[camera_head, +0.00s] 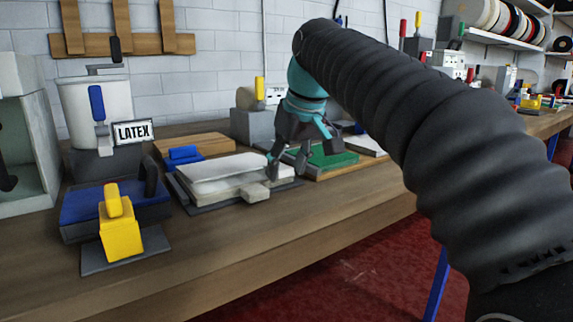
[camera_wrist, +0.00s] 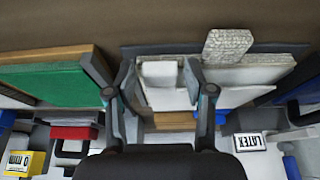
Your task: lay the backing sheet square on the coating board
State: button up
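A pale, flat stack (camera_head: 225,172) lies on a dark grey plate (camera_head: 199,208) in the middle of the bench. Its speckled lower layer has a tab (camera_head: 257,190) at the front, also in the wrist view (camera_wrist: 228,45). A smooth white block (camera_wrist: 162,75) is at the end of the stack nearest the green board. I cannot tell which layer is the backing sheet. A green-topped wooden board (camera_head: 333,157) lies to the right. My gripper (camera_head: 288,165) is low at the stack's right end, fingers apart on either side of the white block, with gaps visible in the wrist view (camera_wrist: 160,85).
A yellow-handled tool (camera_head: 118,232) and a blue block (camera_head: 83,203) stand at the left. The LATEX bucket (camera_head: 92,98) is behind them. A wooden board (camera_head: 205,143) with a blue-handled tool (camera_head: 183,154) lies behind the stack. The bench front (camera_head: 230,245) is clear.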

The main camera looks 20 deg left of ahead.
jog(key=shift+r, duration=0.1)
jog(key=p+v, duration=0.3)
jog(key=v, duration=0.9)
